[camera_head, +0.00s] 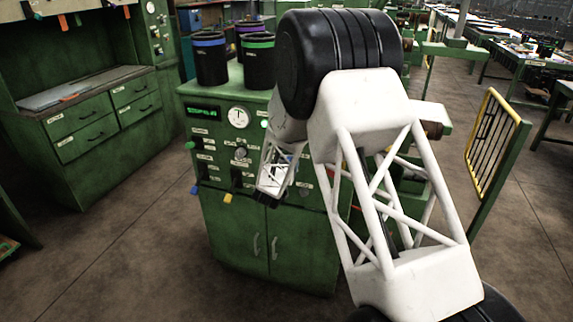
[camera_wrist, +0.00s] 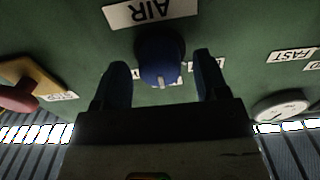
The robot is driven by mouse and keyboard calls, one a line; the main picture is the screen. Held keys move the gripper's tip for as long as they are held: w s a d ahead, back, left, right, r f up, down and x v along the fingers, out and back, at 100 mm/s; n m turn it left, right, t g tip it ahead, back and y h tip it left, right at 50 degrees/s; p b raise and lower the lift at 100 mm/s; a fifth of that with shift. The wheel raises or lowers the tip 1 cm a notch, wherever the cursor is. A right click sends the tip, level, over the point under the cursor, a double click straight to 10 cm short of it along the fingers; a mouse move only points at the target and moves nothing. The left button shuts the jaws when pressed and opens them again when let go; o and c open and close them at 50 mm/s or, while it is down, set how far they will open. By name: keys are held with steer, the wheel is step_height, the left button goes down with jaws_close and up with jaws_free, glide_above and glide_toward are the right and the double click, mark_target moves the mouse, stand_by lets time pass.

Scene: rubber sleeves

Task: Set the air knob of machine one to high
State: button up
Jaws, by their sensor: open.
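The blue air knob (camera_wrist: 161,57) is in the upper middle of the wrist view, below an upside-down AIR label (camera_wrist: 152,10). Its white mark points toward the bottom of that picture. Small labels beside the knob are partly hidden by it and the fingers. My gripper (camera_wrist: 160,72) is open, with one dark finger on each side of the knob. I cannot tell whether the fingers touch it. In the head view my gripper (camera_head: 264,198) is at the front panel of the green machine (camera_head: 225,225). The air knob cannot be made out there.
A red part on a yellow plate (camera_wrist: 32,80) is left of my gripper in the wrist view; a white round dial (camera_wrist: 281,105) is at right. The machine carries a gauge (camera_head: 238,117) and dark canisters (camera_head: 211,62). A yellow-edged barrier (camera_head: 492,145) stands at right.

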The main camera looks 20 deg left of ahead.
steer(key=shift+w, duration=0.15)
steer(key=c, duration=0.9)
steer(key=shift+m, duration=0.3)
steer(key=m, duration=0.9)
steer(key=shift+d, duration=0.15)
steer(key=shift+m, duration=0.3)
